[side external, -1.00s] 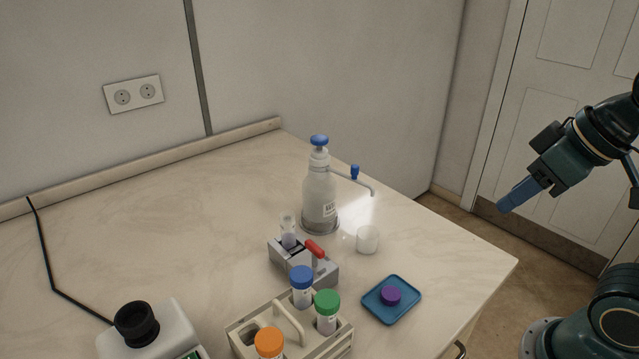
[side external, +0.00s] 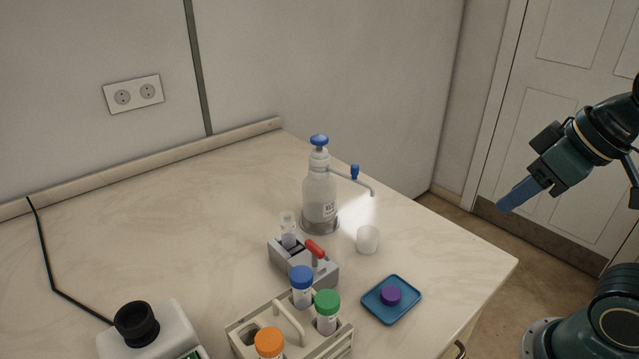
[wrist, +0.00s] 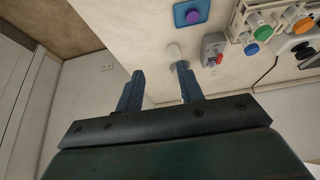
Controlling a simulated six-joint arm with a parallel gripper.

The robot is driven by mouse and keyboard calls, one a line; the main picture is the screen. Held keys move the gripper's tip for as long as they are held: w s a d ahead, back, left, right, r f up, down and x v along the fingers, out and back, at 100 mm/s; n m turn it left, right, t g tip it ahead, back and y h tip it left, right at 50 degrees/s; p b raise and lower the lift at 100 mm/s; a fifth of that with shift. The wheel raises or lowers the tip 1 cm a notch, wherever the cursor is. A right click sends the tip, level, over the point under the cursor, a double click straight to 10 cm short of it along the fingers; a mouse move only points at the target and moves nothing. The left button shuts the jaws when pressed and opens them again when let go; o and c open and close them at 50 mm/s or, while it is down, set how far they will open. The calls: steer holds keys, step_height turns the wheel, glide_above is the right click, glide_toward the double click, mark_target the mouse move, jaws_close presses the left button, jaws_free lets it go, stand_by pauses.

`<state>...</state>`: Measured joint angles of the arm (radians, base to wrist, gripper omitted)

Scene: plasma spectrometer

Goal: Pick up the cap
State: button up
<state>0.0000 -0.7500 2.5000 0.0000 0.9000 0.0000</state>
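A purple cap (side external: 391,294) sits on a small blue tray (side external: 411,285) near the right front of the table. The wrist view shows the cap (wrist: 193,16) on the blue tray (wrist: 179,18) at the top. My gripper (side external: 504,208) hangs in the air past the table's right edge, up and to the right of the cap and well apart from it. In the wrist view, my gripper's two fingers (wrist: 160,68) stand apart with nothing between them.
A white cup (side external: 367,240), a pump bottle (side external: 320,195) and a grey holder (side external: 318,268) with a clear tube stand near the tray. A rack (side external: 292,325) with blue, green and orange capped tubes is to its left. The table's left half is mostly clear.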

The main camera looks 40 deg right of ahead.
steer(key=shift+w, duration=0.1)
steer(key=w+a+f+m+g+y, duration=0.1)
steer(key=w+f+m+g+y, duration=0.1)
steer(key=w+f+m, duration=0.3)
steer(key=w+a+f+m+g+y, duration=0.2)
steer(key=w+m, duration=0.4)
steer(key=m, duration=0.6)
step_height(320, 180, down, 3)
steer(key=shift+w+a+r+m+g+y, duration=0.1)
steer(key=shift+w+a+m+g+y, duration=0.25)
steer(key=shift+g, duration=0.55)
glide_toward(390, 295)
steer(key=shift+x, duration=1.3)
steer(key=shift+d, duration=0.15)
